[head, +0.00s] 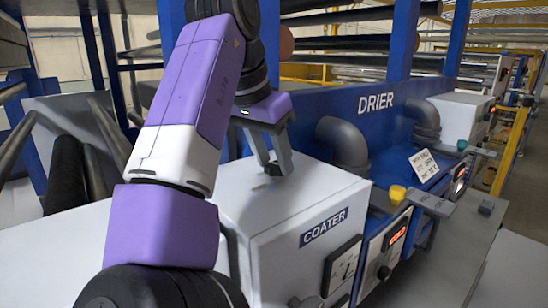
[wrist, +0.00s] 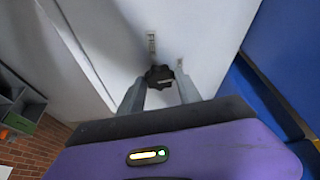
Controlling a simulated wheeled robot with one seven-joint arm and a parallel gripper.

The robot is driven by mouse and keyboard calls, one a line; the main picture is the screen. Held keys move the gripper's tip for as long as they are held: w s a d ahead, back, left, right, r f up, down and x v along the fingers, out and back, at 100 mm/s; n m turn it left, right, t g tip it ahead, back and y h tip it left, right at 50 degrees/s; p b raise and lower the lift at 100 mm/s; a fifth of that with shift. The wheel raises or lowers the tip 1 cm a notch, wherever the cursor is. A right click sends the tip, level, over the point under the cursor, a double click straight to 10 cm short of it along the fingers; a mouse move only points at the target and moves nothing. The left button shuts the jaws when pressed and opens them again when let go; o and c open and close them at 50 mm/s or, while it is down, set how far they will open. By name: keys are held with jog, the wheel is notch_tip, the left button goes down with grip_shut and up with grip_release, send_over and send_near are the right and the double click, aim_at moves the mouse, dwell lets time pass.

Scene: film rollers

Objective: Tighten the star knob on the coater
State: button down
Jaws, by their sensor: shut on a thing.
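The coater (head: 262,208) is a white box with a blue COATER label, in the lower middle of the head view. The dark star knob (wrist: 157,77) shows in the wrist view against a white surface, between the fingertips of my gripper (wrist: 161,82). My gripper is shut on the knob. In the head view my gripper (head: 276,167) reaches down to the top of the coater. A small slotted mark (wrist: 152,43) lies on the white surface beyond the knob.
The blue DRIER frame (head: 380,130) with a grey curved duct (head: 345,142) stands right behind the coater. A yellow knob (head: 397,194) and a panel with a red display (head: 397,236) are at its right. A dial gauge (head: 343,264) sits on the coater's front.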

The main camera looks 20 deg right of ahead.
jog(key=shift+m+g, duration=0.3)
jog(key=shift+m, duration=0.3)
jog(key=shift+w+a, duration=0.1)
jog(key=c, duration=0.8)
grip_release()
jog(key=shift+b+v, duration=0.4)
jog(key=shift+v, duration=3.55)
